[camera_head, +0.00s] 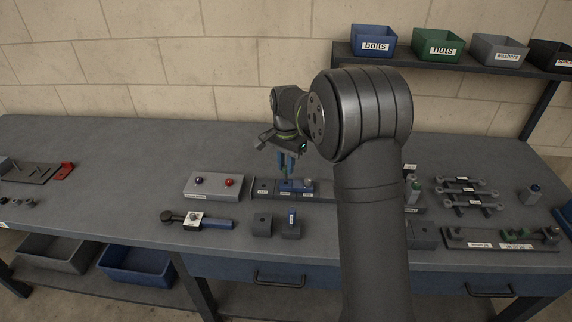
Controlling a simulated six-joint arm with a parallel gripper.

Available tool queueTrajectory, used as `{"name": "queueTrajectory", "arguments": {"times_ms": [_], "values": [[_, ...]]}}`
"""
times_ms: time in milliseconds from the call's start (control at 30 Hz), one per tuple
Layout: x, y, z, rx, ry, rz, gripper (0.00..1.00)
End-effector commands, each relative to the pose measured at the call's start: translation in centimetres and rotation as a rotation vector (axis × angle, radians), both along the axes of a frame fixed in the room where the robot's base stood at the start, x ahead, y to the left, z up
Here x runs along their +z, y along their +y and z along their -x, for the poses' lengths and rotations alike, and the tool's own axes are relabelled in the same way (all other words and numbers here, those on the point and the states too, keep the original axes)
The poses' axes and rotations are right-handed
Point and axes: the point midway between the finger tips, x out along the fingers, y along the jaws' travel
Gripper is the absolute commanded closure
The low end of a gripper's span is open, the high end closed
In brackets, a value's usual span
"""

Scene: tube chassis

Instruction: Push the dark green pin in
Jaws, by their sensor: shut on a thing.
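My gripper (287,166) points down over the middle of the bench, with its blue fingers close together. A small dark green pin (285,173) shows between and just below the fingertips, and the gripper is shut on it. Under it is a blue block (297,188) on a dark labelled rail fixture (263,188). The pin's lower end is at or just above the blue block; at this size I cannot tell whether it sits in a hole or how deep.
In front are a blue-handled tool (210,222) and dark blocks (262,225). My arm hides part of the bench to the right. Bins (438,46) stand on the back shelf.

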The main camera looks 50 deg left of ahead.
Motion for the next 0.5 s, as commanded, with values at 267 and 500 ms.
{"name": "queueTrajectory", "arguments": {"times_ms": [267,500], "values": [[-0.02,0.0,0.0,0.0,0.0,0.0,1.0],[-0.33,-0.01,0.01,0.0,0.001,0.001,1.0]]}}
